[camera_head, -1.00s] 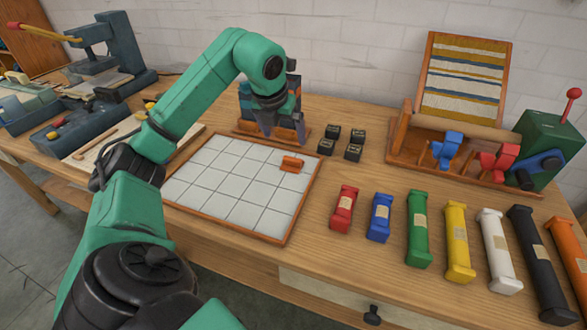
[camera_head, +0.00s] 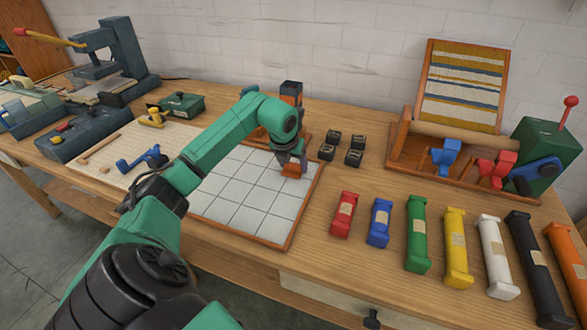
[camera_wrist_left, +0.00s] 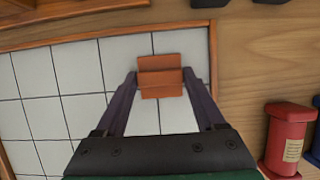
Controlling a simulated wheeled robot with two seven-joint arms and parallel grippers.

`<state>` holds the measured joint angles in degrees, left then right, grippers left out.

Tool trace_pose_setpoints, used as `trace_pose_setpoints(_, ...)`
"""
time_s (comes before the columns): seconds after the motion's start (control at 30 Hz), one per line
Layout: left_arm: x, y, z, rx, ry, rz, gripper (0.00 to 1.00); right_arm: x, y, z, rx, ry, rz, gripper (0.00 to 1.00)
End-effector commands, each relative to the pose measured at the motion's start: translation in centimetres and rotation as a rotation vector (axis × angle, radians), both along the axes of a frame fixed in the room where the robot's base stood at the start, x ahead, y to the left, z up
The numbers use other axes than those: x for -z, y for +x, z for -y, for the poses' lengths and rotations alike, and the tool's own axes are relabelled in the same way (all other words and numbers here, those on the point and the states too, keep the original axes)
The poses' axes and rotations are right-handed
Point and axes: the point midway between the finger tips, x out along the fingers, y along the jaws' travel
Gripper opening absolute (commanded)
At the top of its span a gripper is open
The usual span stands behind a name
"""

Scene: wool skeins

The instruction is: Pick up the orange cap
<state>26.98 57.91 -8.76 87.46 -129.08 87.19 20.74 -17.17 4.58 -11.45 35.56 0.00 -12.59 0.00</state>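The orange cap (camera_head: 291,170) lies on the white gridded board (camera_head: 240,188), near its far right corner. In the left wrist view the cap (camera_wrist_left: 160,76) shows as a stepped orange block between my fingertips. My left gripper (camera_head: 290,160) reaches down over the cap in the head view. In the left wrist view my left gripper (camera_wrist_left: 159,80) is open, with one finger on each side of the cap and little space at each side. Whether the fingers touch it is not clear. My right gripper is not in view.
Several small black blocks (camera_head: 342,145) stand right of the board. Coloured skeins, including a red one (camera_head: 344,214), lie in a row at the front right. A loom (camera_head: 460,100) stands behind them. A grey-and-orange device (camera_head: 291,95) stands at the board's far edge.

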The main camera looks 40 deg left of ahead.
Motion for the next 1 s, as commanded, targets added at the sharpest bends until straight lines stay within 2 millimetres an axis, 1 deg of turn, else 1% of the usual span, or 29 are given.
trace_pose_setpoints(0.03,0.0,0.0,0.0,0.0,0.0,0.0,0.31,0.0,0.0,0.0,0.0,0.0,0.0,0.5)
trace_pose_setpoints(0.07,0.0,0.0,0.0,0.0,0.0,0.0,0.2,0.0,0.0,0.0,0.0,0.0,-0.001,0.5)
trace_pose_setpoints(0.33,-0.2,0.0,0.0,0.0,0.0,0.001,0.19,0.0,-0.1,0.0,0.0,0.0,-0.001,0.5)
trace_pose_setpoints(0.47,-1.2,0.1,0.0,0.0,0.0,0.003,0.19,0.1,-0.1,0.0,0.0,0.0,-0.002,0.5)
trace_pose_setpoints(0.57,-3.3,0.1,-0.1,0.0,0.003,0.006,0.19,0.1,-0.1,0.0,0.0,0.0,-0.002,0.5)
trace_pose_setpoints(0.67,-7.0,0.1,-0.1,-0.001,0.002,0.01,0.19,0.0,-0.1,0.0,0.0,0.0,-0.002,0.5)
trace_pose_setpoints(0.7,-8.7,0.2,-0.1,-0.002,0.001,0.011,0.19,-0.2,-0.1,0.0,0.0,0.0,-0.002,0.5)
trace_pose_setpoints(0.8,-12.7,0.1,0.0,-0.001,-0.001,0.009,0.19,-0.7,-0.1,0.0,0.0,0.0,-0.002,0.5)
trace_pose_setpoints(0.9,-16.1,0.1,0.0,0.0,-0.001,0.007,0.19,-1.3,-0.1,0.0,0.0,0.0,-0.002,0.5)
trace_pose_setpoints(1.0,-18.4,0.0,0.0,-0.001,-0.001,0.004,0.19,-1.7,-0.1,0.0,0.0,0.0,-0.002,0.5)
